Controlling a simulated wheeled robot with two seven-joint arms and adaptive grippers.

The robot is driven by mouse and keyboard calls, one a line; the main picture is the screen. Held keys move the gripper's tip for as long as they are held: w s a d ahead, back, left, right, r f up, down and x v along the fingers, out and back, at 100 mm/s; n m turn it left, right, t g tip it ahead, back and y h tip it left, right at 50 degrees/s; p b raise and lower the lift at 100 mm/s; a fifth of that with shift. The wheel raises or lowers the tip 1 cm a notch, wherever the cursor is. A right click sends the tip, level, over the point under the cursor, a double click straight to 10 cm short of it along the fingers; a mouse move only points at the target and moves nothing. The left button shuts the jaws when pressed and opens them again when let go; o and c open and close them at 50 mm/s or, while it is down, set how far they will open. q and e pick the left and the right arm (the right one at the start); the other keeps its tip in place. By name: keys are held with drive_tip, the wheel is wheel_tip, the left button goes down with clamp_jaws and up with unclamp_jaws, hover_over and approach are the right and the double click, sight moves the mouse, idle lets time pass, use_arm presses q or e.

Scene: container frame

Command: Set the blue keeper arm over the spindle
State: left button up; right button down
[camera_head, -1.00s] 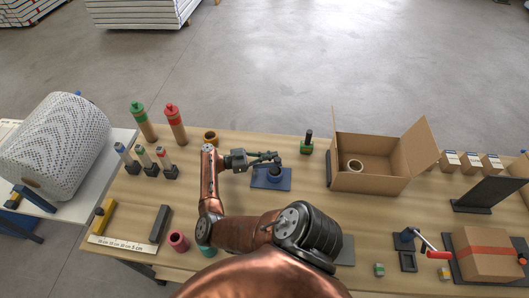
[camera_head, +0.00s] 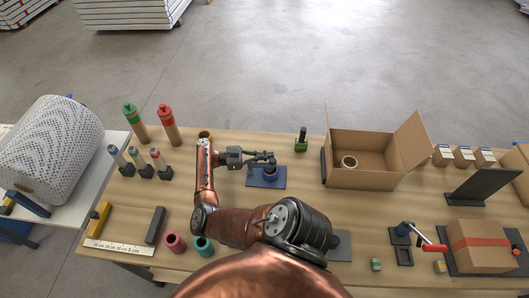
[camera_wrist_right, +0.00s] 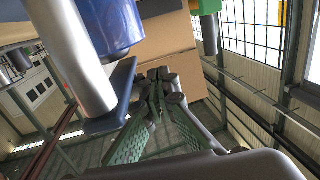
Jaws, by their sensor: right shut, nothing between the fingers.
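In the head view a flat blue base (camera_head: 254,182) lies mid-table with a dark blue cylinder (camera_head: 269,174) on it. My right gripper (camera_head: 271,157) is just above the cylinder, shut and empty. In the upside-down right wrist view its green fingers (camera_wrist_right: 161,82) converge. There the dark blue keeper arm (camera_wrist_right: 112,112) is at the end of a grey post (camera_wrist_right: 72,52), beside the blue cylinder (camera_wrist_right: 113,25). The spindle is not clearly visible. I cannot tell whether the keeper arm lies over it or touches the fingers. My left gripper is not in view.
Red (camera_head: 167,112) and green (camera_head: 131,113) topped posts stand at the back left. Pink (camera_head: 175,243) and teal (camera_head: 204,246) rings lie near my arm.

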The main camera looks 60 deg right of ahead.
drive_tip(key=shift+w+d+f+b, duration=0.1)
drive_tip(key=shift+w+d+b, duration=0.15)
drive_tip(key=shift+b, duration=0.05)
drive_tip(key=w+d+b, duration=0.6)
drive_tip(key=w+b, duration=0.3)
drive_tip(key=w, duration=0.2)
drive_tip(key=shift+w+d+b, duration=0.25)
drive_tip(key=shift+d+b, duration=0.05)
drive_tip(key=shift+d, duration=0.05)
drive_tip(key=shift+a, duration=0.1)
